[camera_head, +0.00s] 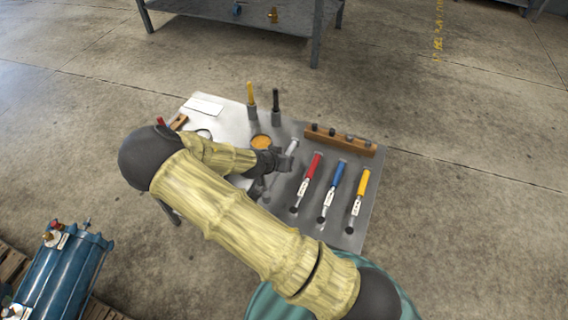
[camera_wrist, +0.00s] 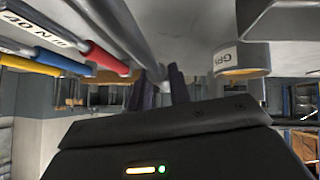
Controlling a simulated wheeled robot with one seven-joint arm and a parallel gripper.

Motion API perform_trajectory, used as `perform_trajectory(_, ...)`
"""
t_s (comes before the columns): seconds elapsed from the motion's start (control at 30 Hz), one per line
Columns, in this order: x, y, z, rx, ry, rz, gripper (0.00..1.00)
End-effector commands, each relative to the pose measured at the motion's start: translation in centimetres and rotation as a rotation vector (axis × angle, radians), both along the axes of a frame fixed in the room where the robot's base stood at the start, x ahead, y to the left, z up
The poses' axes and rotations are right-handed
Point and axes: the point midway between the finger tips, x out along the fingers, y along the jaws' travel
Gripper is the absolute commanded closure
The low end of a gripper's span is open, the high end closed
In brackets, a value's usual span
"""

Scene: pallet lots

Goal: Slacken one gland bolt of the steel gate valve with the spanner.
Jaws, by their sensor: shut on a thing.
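A silver-grey tool (camera_head: 292,147), which looks like the spanner, lies at the middle of the metal tool table, left of the red-handled tool. My gripper (camera_head: 280,160) is low over the table and shut on it. In the wrist view the dark fingers (camera_wrist: 165,88) close around a long grey bar (camera_wrist: 124,28), which runs up and to the left. The spanner's jaw end is not clear, and my arm and gripper hide part of it. I cannot make out the steel gate valve or its gland bolts in either view.
The table (camera_head: 225,118) also holds red (camera_head: 312,166), blue (camera_head: 335,178) and yellow (camera_head: 362,184) handled tools, a wooden socket rack (camera_head: 340,140), an open grease tin (camera_head: 261,142) and two upright marker-like sticks. Floor is clear at right.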

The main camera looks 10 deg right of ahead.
Motion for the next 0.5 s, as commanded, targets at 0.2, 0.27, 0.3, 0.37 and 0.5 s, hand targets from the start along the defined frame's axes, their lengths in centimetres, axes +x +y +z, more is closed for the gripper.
perform_trajectory(0.2,0.0,0.1,4.9,0.001,-0.003,0.001,1.00)
perform_trajectory(0.27,0.0,0.1,5.8,0.001,-0.002,0.001,1.00)
perform_trajectory(0.3,0.0,0.1,6.2,0.001,-0.002,0.001,1.00)
perform_trajectory(0.37,0.0,0.0,6.7,0.000,-0.002,0.000,1.00)
perform_trajectory(0.5,0.0,0.0,7.0,-0.001,0.000,0.001,1.00)
